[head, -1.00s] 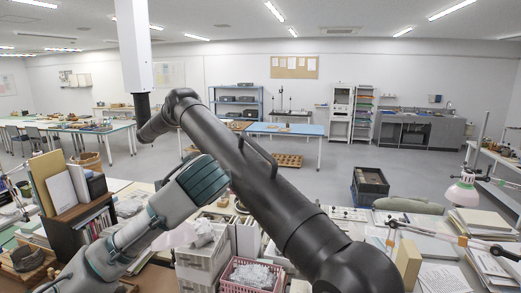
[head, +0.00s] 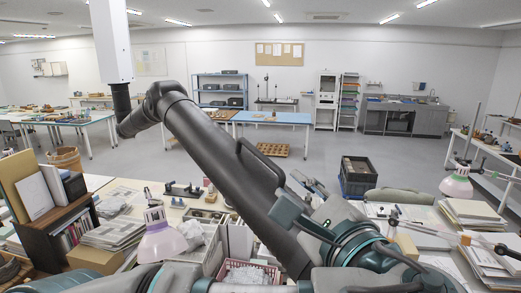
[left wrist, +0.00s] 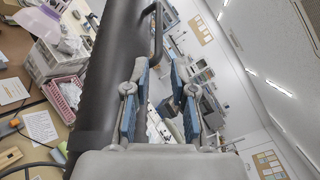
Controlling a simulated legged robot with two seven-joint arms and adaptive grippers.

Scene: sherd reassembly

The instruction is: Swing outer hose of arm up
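The black extraction arm hangs from a white column (head: 111,42). Its elbow (head: 160,100) is at the upper left, and its thick outer hose (head: 205,140) slopes down to the right. A bar handle (head: 262,162) stands off the hose's upper side. My left arm crosses the bottom of the head view in front of the hose's lower part and hides its end. My left gripper (head: 303,200) is right of the hose, below the handle. In the left wrist view the gripper (left wrist: 156,62) is open, with the handle (left wrist: 158,35) just beyond its fingertips. My right gripper is not seen.
A pink-shaded lamp (head: 161,238) and a pink basket (head: 247,274) are at the lower left and bottom. Another pink lamp (head: 456,185) and paper stacks (head: 473,215) are at the right. A dark crate (head: 358,176) stands on the floor. Space above the hose looks free.

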